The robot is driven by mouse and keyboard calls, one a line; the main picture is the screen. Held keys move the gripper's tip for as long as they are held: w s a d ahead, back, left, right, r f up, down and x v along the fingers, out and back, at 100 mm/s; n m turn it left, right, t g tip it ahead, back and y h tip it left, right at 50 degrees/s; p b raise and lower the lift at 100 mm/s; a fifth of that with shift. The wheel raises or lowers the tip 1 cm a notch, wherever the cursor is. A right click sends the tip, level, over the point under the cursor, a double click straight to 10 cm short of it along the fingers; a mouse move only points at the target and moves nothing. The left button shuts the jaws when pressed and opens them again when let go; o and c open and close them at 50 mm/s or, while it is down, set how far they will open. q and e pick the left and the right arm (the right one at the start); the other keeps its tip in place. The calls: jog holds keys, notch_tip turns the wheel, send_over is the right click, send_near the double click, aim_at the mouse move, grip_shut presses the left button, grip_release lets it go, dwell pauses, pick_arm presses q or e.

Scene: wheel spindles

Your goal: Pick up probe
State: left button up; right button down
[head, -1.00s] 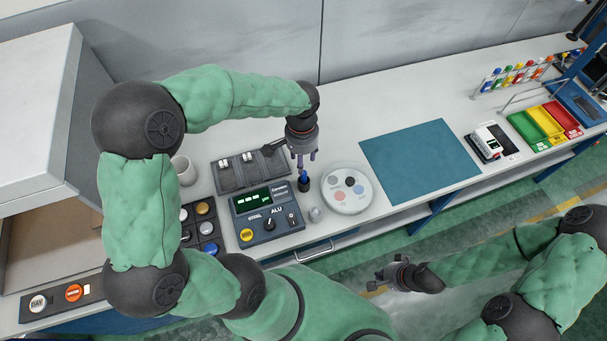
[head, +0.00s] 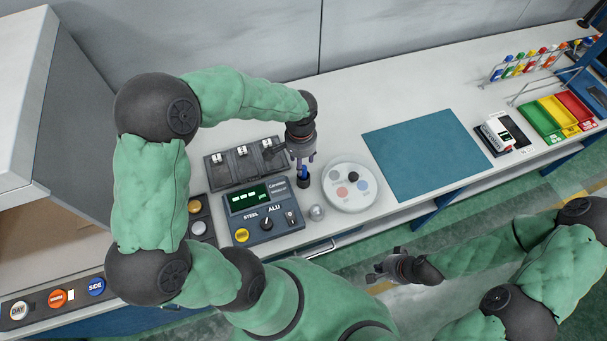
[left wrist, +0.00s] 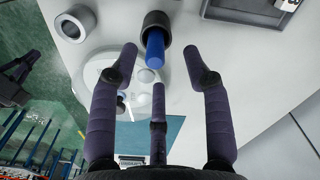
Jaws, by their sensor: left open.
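The probe (head: 303,173) shows as a blue shaft standing in a black round base on the bench, between the control box and the round white plate. In the left wrist view the blue probe (left wrist: 155,48) rises from its black base (left wrist: 156,22), close to the fingertips. My left gripper (head: 302,158) points down just above the probe, its fingers open and spread around the blue end; I see no grip on it. My right gripper (head: 376,274) hangs over the floor in front of the bench, away from the probe; its finger opening is too small to judge.
A gauge control box (head: 263,212) and a dark slotted tray (head: 240,164) lie left of the probe. A small metal cylinder (head: 317,212) and a round white plate (head: 351,186) stand close by on the right. A teal mat (head: 425,155) lies clear beyond.

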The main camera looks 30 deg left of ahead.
aim_at(304, 167)
pick_arm(q)
jog(key=shift+w+d+f, duration=0.1)
jog(key=shift+d+f, duration=0.1)
jog(key=shift+f, duration=1.15)
jog(key=shift+d+f, duration=0.2)
jog(key=shift+f, duration=1.1)
grip_shut()
